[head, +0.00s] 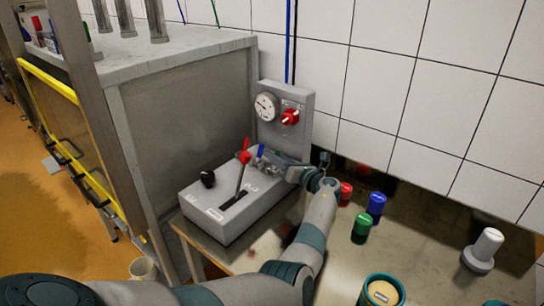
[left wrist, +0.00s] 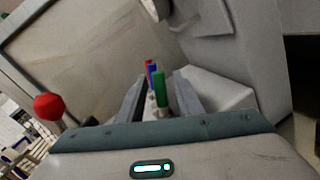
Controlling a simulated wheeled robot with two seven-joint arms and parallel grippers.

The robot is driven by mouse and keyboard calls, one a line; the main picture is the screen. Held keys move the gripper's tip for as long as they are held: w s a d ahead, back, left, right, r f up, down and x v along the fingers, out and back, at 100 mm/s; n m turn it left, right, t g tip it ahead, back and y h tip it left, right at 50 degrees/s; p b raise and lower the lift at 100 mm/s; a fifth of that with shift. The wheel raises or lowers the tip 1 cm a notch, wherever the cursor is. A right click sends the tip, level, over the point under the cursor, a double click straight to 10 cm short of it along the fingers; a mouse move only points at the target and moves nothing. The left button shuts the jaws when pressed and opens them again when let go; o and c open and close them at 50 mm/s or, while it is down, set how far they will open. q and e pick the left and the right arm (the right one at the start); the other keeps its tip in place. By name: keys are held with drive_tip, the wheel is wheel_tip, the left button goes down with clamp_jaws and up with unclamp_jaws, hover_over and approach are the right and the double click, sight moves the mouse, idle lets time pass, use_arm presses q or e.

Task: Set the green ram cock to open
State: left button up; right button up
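The green ram cock (left wrist: 159,89) has an upright green handle in the left wrist view, with a blue cock (left wrist: 152,77) and a red cock (left wrist: 148,66) behind it. My left gripper (left wrist: 160,84) is open, its two fingers on either side of the green handle with visible gaps. In the head view my left gripper (head: 287,168) is at the right end of the grey control box (head: 213,218). The blue cock (head: 261,150) shows there, and the green one is hidden behind my gripper. My right gripper is not in view.
A red-knobbed lever (head: 240,178) and black knob (head: 208,179) are on the box. A panel with a gauge (head: 266,107) and red knob (head: 290,117) stands behind. Red (head: 345,194), blue (head: 376,204) and green (head: 361,228) cylinders stand on the table to the right.

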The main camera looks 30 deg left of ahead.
use_arm(q)
drive_tip(key=shift+d+r, duration=0.1)
clamp_jaws()
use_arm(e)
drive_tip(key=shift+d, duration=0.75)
